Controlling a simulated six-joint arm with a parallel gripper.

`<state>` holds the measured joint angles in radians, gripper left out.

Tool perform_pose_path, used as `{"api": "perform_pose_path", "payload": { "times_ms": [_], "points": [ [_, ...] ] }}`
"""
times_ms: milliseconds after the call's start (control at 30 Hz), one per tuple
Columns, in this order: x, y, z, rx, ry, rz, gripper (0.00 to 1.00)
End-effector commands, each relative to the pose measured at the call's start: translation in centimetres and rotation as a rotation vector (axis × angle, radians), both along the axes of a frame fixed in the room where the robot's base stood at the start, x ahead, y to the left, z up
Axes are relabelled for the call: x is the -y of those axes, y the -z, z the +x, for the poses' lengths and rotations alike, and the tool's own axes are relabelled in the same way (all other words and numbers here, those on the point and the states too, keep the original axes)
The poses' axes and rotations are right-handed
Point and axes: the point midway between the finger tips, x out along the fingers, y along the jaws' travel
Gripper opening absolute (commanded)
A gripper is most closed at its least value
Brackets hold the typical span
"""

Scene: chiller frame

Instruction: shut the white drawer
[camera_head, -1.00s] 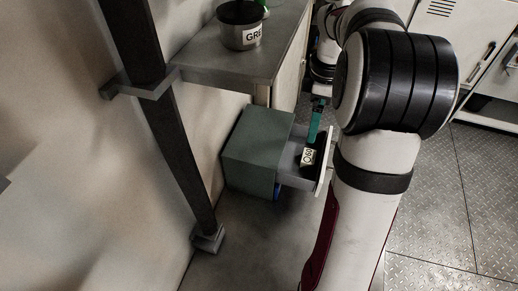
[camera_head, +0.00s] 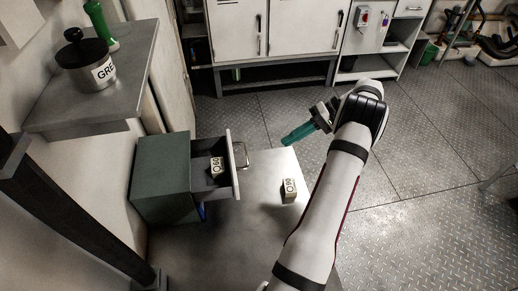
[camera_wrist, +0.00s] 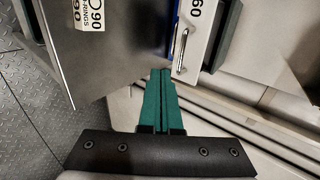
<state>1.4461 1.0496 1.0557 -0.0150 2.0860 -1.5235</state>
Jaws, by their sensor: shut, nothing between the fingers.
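The white-fronted drawer (camera_head: 234,166) stands pulled out of a grey-green cabinet (camera_head: 162,180), its handle (camera_head: 241,155) facing right. A small labelled block (camera_head: 216,167) lies inside it. My gripper (camera_head: 286,140) is shut and empty, its teal fingers to the right of the drawer front and apart from it. In the wrist view the teal fingertips (camera_wrist: 160,72) are together, and the drawer front (camera_wrist: 203,50) with its metal handle (camera_wrist: 183,50) shows just beyond them, to the right.
A second labelled block (camera_head: 289,189) stands on the steel worktop (camera_head: 262,225), right of the drawer. A shelf (camera_head: 120,105) above the cabinet holds a lidded pot (camera_head: 86,68) and a green object (camera_head: 101,24). A dark post (camera_head: 75,225) stands at the lower left.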

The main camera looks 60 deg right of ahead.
Motion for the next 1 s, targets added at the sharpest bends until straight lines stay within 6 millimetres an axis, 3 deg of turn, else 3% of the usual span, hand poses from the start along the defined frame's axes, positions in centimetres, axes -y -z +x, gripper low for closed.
{"api": "perform_pose_path", "payload": {
  "times_ms": [267,500,1000],
  "points": [
    [-3.6,3.6,3.5,-0.002,-0.004,0.000,0.00],
    [-5.9,3.0,5.9,-0.001,-0.003,-0.002,0.00],
    [-6.7,2.9,6.7,-0.001,-0.003,-0.002,0.00]
  ]
}}
